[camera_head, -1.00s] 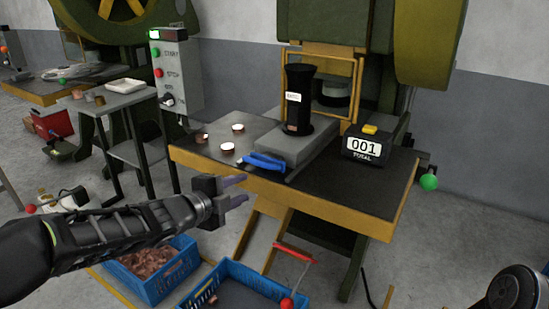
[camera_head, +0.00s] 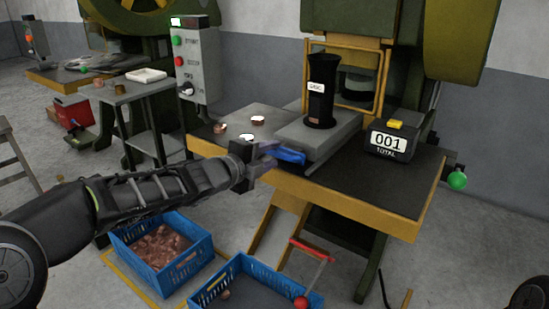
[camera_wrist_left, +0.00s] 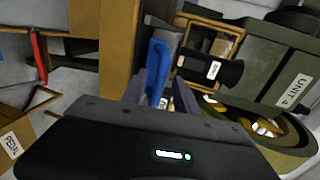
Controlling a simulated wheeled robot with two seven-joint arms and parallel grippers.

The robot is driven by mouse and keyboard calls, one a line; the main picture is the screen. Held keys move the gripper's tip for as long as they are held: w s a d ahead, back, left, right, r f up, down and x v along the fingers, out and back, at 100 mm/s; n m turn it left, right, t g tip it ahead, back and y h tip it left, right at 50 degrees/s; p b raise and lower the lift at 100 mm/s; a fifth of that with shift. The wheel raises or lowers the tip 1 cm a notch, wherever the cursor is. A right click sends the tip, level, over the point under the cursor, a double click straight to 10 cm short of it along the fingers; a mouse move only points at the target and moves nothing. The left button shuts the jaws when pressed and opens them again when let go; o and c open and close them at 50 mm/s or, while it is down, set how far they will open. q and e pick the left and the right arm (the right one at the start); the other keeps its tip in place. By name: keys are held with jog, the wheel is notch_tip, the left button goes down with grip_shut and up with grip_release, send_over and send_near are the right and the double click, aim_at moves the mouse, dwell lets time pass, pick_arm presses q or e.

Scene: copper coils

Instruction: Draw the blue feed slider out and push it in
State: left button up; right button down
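The blue feed slider handle (camera_head: 290,155) sticks out at the front end of a grey block (camera_head: 318,137) on the press table. My left gripper (camera_head: 268,160) is at the left end of this handle, at the table's front edge. In the left wrist view the blue handle (camera_wrist_left: 157,70) stands between the two fingers of my left gripper (camera_wrist_left: 160,92). The fingers are apart, with a gap beside the handle, so the gripper looks open around it. Whether a finger touches it cannot be told. My right gripper is out of view.
A black tube (camera_head: 320,92) stands upright on the block. A counter reading 001 (camera_head: 388,143) sits to its right. Several copper pieces lie on the table's left part. A control box (camera_head: 196,65) stands behind left. Blue crates (camera_head: 165,262) and a red-handled lever (camera_head: 312,250) are below.

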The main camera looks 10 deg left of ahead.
pick_arm(q)
jog(key=shift+x, duration=1.1)
jog(key=shift+c, duration=0.4)
grip_shut()
